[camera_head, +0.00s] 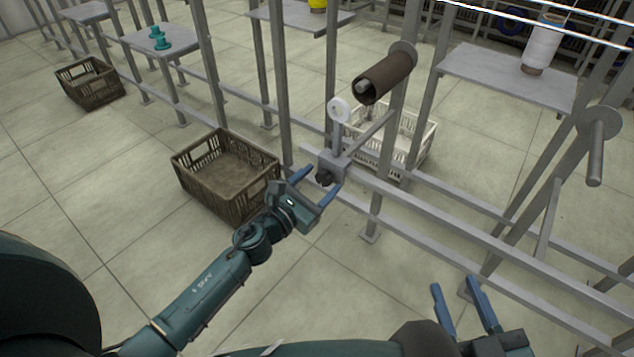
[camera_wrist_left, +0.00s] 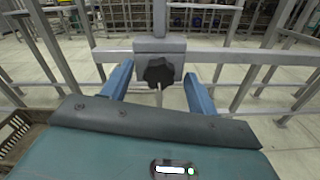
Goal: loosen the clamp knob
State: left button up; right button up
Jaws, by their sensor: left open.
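The clamp knob (camera_head: 324,178) is a small black lobed knob on the front of a grey clamp block (camera_head: 335,165), which sits on the frame's horizontal rail. In the left wrist view the knob (camera_wrist_left: 158,72) faces me near the middle. My left gripper (camera_head: 319,182) is open, with one blue finger on each side of the knob. In the wrist view its fingers (camera_wrist_left: 160,88) stand apart, with a gap between each finger and the knob. My right gripper (camera_head: 458,290) is open and empty at the lower right, away from the clamp.
A brown bobbin (camera_head: 384,77) is on a spindle above the clamp, with a white roller (camera_head: 339,109) beside it. A brown crate (camera_head: 186,180) stands on the floor left of the clamp and a white crate (camera_head: 424,150) behind it. Metal rails (camera_head: 470,232) run to the right.

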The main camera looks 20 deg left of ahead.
pick_arm(q)
jog(key=c, duration=1)
